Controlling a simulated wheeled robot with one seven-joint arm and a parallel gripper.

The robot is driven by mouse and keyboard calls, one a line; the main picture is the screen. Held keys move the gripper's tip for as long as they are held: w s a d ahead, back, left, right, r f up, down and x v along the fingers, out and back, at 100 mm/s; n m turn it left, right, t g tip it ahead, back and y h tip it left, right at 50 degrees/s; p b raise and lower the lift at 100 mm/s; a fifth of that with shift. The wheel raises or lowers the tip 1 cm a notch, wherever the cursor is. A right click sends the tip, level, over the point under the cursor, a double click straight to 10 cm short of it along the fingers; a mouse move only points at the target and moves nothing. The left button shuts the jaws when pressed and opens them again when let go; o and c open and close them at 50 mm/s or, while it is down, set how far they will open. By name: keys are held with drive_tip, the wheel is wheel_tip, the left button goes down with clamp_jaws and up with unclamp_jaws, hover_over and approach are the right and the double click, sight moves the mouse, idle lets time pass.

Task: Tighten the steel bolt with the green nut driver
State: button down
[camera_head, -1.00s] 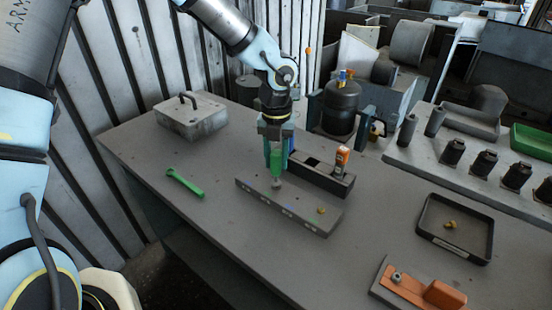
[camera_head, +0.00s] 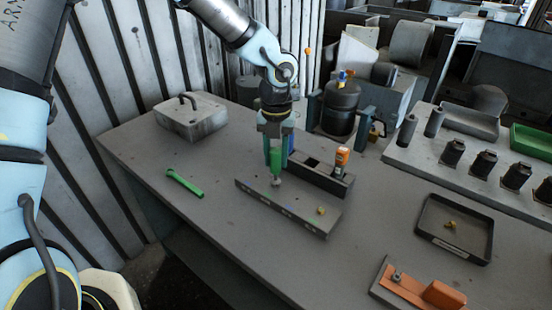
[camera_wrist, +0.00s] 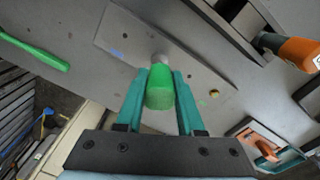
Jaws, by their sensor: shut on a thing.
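My gripper (camera_head: 275,158) is shut on the green nut driver (camera_head: 276,163), which it holds upright over the grey bar-shaped plate (camera_head: 300,215). In the wrist view the green handle (camera_wrist: 159,88) sits between my two teal fingers, and its steel socket end (camera_wrist: 159,58) points at the plate. The socket end is at the left part of the plate; the steel bolt itself is hidden under it, and I cannot tell how far it is seated. A brass bolt (camera_head: 320,210) stands at the plate's right end; it also shows in the wrist view (camera_wrist: 214,93).
A dark holder (camera_head: 325,178) with an orange-handled tool (camera_head: 341,160) stands just behind the plate. A green wrench (camera_head: 184,183) lies to the left, near a grey metal box (camera_head: 192,122). A black tray (camera_head: 430,230) and an orange fixture (camera_head: 440,296) are at the right.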

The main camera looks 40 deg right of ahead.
drive_tip(key=shift+r, duration=3.6)
